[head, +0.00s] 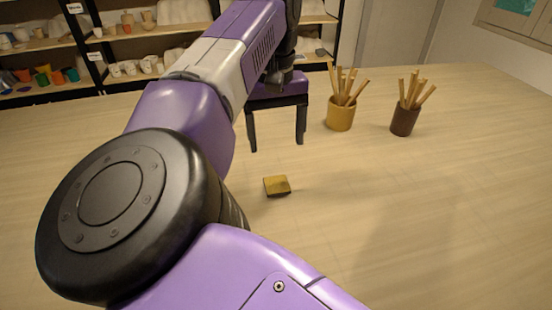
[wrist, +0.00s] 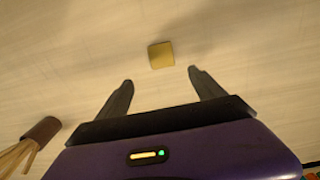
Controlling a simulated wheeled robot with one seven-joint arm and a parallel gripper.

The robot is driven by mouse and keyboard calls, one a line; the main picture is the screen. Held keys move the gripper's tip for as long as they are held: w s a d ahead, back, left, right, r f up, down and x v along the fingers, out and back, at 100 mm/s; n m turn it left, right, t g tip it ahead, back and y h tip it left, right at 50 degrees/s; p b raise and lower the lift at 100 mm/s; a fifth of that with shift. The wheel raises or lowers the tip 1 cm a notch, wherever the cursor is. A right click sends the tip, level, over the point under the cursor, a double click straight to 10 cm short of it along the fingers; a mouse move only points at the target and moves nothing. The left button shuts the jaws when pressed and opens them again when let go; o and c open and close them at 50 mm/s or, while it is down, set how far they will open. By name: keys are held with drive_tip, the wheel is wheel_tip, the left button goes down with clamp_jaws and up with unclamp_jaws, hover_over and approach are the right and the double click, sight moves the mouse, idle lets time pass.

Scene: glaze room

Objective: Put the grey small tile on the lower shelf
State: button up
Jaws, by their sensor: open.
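A small square mustard-yellow tile (head: 277,186) lies flat on the pale wooden table, alone. It also shows in the wrist view (wrist: 161,55), just beyond the fingertips and between their lines. No grey tile shows in either view. My gripper (head: 277,146) is open and empty, fingers pointing down, above the table and farther back than the tile. Its two spread fingers show in the wrist view (wrist: 160,76). Shelving stands behind the table at the back left; its lower board (head: 45,92) shows partly, with coloured cups above it. My arm hides part of the shelving.
A mustard pot (head: 340,117) and a dark brown pot (head: 404,122), both holding wooden sticks, stand right of my gripper. The brown-looking pot in the wrist view (wrist: 42,129) is at lower left. The table's right and front areas are clear.

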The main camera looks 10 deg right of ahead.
sight(276, 185)
drive_tip(key=a+f+n+h, duration=0.1)
drive_tip(key=n, duration=0.2)
drive_tip(key=f+n+h+p, duration=0.1)
drive_tip(key=n, duration=0.3)
drive_tip(key=a+f+n+h, duration=0.1)
drive_tip(key=f+n+h, duration=0.1)
drive_tip(key=n, duration=0.2)
drive_tip(key=shift+s+a+p, duration=0.3)
drive_tip(key=shift+a+p, duration=0.05)
drive_tip(key=shift+p, duration=0.05)
drive_tip(key=shift+s+d+f+n+p, duration=0.1)
drive_tip(key=shift+d+f+n+p, duration=0.2)
drive_tip(key=shift+f+n, duration=0.95)
drive_tip(key=shift+s+d+f+n+p, duration=0.1)
drive_tip(key=shift+d+f+n+p, duration=0.15)
drive_tip(key=shift+f+n, duration=0.95)
drive_tip(key=shift+d+f+n+p, duration=0.2)
drive_tip(key=shift+f+n+p, duration=0.15)
drive_tip(key=shift+f+n, duration=0.9)
drive_tip(key=shift+f, duration=0.1)
drive_tip(key=c, duration=1.7)
drive_tip(key=shift+o, duration=0.2)
